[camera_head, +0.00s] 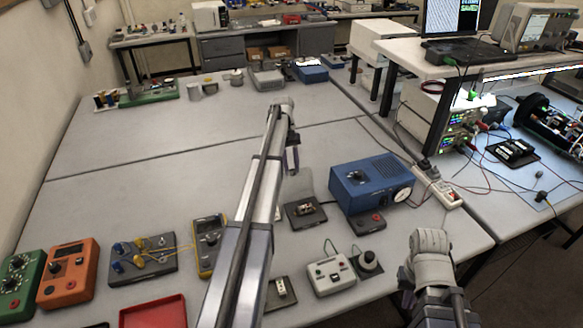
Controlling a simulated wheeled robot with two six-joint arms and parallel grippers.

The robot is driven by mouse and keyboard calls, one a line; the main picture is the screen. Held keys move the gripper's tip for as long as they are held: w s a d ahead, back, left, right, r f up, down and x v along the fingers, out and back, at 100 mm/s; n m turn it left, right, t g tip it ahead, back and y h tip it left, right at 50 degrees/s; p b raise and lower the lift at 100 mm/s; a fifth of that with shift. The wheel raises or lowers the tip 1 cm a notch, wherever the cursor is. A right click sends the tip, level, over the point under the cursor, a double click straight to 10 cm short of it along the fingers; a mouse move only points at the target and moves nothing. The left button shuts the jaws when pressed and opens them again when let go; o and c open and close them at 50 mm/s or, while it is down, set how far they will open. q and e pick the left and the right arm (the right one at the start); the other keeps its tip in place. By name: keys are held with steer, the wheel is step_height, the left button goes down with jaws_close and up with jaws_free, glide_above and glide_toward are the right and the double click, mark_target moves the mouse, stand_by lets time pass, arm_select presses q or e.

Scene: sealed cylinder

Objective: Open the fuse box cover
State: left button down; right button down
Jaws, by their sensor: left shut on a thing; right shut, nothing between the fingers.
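The fuse box looks to be the small dark box (305,214) on the front bench, with a small light-coloured part inside. A pale grey panel (307,184) stands raised at its back edge and appears to be its cover. My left gripper (292,168) points down at that panel's left edge, shut on what looks like the cover; my arm hides part of the contact. My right gripper (408,298) is low at the bench's right front edge, shut and empty, mostly hidden by its own wrist.
A blue box with a dial (370,186) stands right of the fuse box. A white switch box (330,275) and a black knob unit (366,263) are in front. Yellow meter (208,243), wired board (143,260) and orange box (68,274) stand left.

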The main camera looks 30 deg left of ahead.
mark_target(295, 172)
stand_by(0.4)
arm_select(q)
steer(key=s+d+r+t+y+p, duration=0.1)
steer(key=s+r+p, duration=0.1)
steer(key=p, duration=0.1)
steer(key=shift+d, duration=0.35)
steer(key=shift+s+d+r+t+y+p, duration=0.15)
steer(key=shift+d+t+y+p, duration=0.2)
steer(key=shift+t+y, duration=0.2)
steer(key=shift+s+d+t+y, duration=0.1)
steer(key=shift+d+t+y, duration=0.1)
steer(key=shift+t+y, duration=0.2)
steer(key=c, duration=0.6)
jaws_free()
steer(key=shift+r, duration=0.1)
